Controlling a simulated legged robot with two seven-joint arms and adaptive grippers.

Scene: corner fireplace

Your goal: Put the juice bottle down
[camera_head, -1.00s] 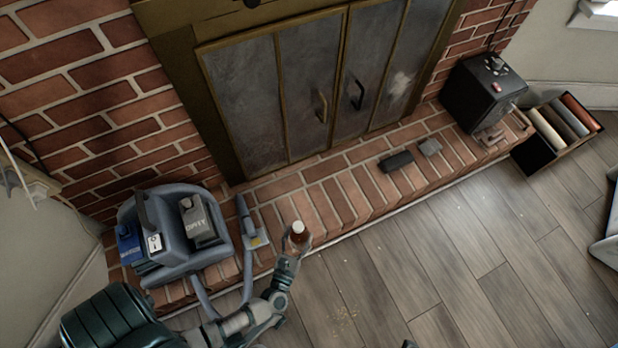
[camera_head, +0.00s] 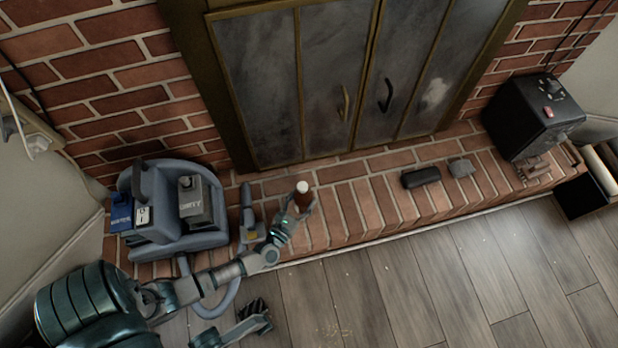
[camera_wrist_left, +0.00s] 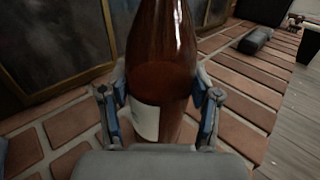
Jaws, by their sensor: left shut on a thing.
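The juice bottle (camera_head: 303,190) is brown with a white cap and stands roughly upright over the brick hearth (camera_head: 365,205), in front of the fireplace doors. My left gripper (camera_head: 295,211) is shut on it. In the left wrist view the brown bottle (camera_wrist_left: 160,70) with a pale label sits between the two fingers of my left gripper (camera_wrist_left: 160,108). Its lower end is hidden by the gripper, so I cannot tell whether it touches the bricks.
A grey-blue vacuum cleaner (camera_head: 165,215) stands left of the bottle, with its nozzle (camera_head: 248,215) close by. A dark case (camera_head: 420,177) and a grey block (camera_head: 461,167) lie farther right, before a black box (camera_head: 533,115). Bare brick lies between.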

